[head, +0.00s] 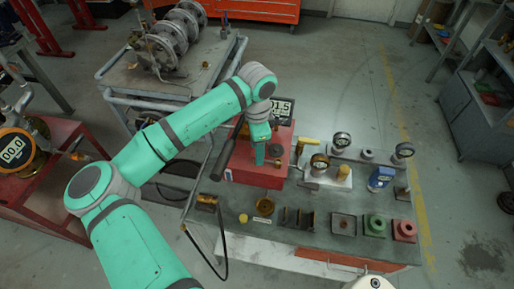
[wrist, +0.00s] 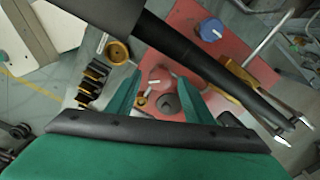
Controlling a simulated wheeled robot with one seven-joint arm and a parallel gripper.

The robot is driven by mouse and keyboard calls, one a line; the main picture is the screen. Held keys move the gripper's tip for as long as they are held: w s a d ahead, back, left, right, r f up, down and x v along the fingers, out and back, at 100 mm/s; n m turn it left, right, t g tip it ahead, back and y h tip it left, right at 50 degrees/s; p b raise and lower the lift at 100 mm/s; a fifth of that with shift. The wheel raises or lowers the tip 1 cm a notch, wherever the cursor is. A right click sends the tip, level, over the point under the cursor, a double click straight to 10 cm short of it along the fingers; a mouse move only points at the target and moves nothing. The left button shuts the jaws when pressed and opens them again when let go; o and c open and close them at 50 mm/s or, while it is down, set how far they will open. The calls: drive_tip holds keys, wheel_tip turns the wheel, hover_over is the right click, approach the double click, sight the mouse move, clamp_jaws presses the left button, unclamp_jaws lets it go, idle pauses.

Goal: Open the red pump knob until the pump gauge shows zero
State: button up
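The red pump (head: 246,172) stands on the grey workbench, with a black lever handle (head: 224,158) on its left. Its dark digital gauge (head: 284,111) reads about 01.5, its left part hidden by my wrist. My gripper (head: 260,151) points down over the pump top. In the wrist view my gripper (wrist: 157,88) has its two teal fingers apart, with nothing clearly held. A reddish round shape, probably the red knob (wrist: 157,74), shows between the fingers, beside a dark round fitting (wrist: 168,103). I cannot tell how far below the fingertips they are. The knob is hidden in the head view.
The black handle (wrist: 205,62) crosses the wrist view close to the fingers. A blue knob (wrist: 211,29) sits beyond it. Gauges (head: 341,141), a blue part (head: 381,178) and green and red blocks (head: 374,225) fill the bench's right side. An orange gauge (head: 15,150) reads 00.0 at left.

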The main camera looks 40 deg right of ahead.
drive_tip(key=c, duration=0.9)
drive_tip(key=shift+c, duration=0.2)
drive_tip(key=shift+n, duration=0.4)
drive_tip(key=n, duration=0.5)
drive_tip(key=shift+n, duration=0.3)
drive_tip(key=n, duration=0.5)
drive_tip(key=shift+n, duration=0.4)
drive_tip(key=o, duration=1.1)
drive_tip(key=shift+c, duration=0.2)
